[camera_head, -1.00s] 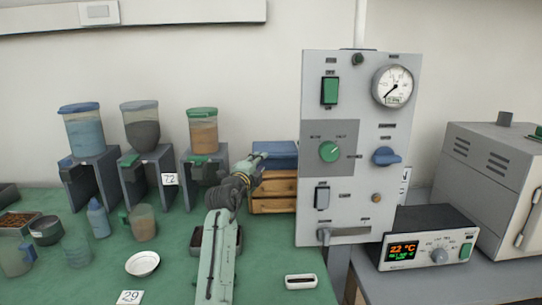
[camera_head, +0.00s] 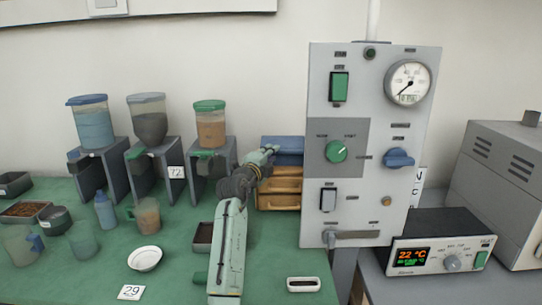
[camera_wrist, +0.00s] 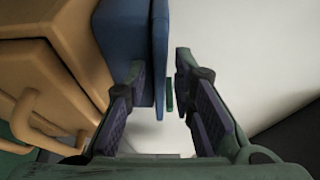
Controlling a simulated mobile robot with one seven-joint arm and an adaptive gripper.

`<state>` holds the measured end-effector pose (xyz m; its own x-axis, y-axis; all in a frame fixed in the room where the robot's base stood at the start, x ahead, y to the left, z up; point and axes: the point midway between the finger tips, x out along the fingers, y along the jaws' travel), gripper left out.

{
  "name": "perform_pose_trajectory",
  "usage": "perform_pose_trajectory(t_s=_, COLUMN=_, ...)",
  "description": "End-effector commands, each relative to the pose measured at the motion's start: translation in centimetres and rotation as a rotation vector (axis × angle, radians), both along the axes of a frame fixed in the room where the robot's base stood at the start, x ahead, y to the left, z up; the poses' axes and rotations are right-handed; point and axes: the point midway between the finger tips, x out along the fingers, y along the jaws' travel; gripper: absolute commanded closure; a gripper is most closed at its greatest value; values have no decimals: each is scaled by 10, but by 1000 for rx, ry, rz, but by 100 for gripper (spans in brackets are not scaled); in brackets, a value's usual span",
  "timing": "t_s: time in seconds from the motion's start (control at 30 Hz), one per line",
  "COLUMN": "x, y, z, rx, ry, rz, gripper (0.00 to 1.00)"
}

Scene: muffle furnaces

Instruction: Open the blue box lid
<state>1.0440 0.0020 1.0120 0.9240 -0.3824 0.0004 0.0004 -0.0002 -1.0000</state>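The blue box (camera_head: 289,145) sits on top of a small wooden drawer unit (camera_head: 280,186) at the back of the green table, just left of the grey control panel. My gripper (camera_head: 270,152) is at the front of the blue box. In the wrist view the box (camera_wrist: 122,35) is at upper left, with its thin lid (camera_wrist: 160,45) on its right side. My gripper (camera_wrist: 170,100) is open there, and the lid's near edge reaches between the fingers with a gap on the right. A small green tab (camera_wrist: 169,95) shows beside the lid. The lid looks closed.
The grey control panel (camera_head: 375,190) stands close right of the box. Hoppers on stands (camera_head: 211,135) are to its left. A dark tray (camera_head: 203,236) lies beside my arm. A white dish (camera_head: 145,259) and cups (camera_head: 83,240) are at front left.

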Motion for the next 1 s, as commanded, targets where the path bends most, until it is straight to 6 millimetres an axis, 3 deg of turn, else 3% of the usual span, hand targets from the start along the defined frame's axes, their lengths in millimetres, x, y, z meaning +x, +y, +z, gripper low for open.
perform_pose_trajectory(t_s=0.3, x=0, y=0, z=0, rx=0, ry=0, rz=0, gripper=100)
perform_pose_trajectory(t_s=1.0, x=0, y=0, z=0, rx=0, ry=0, rz=0, gripper=100)
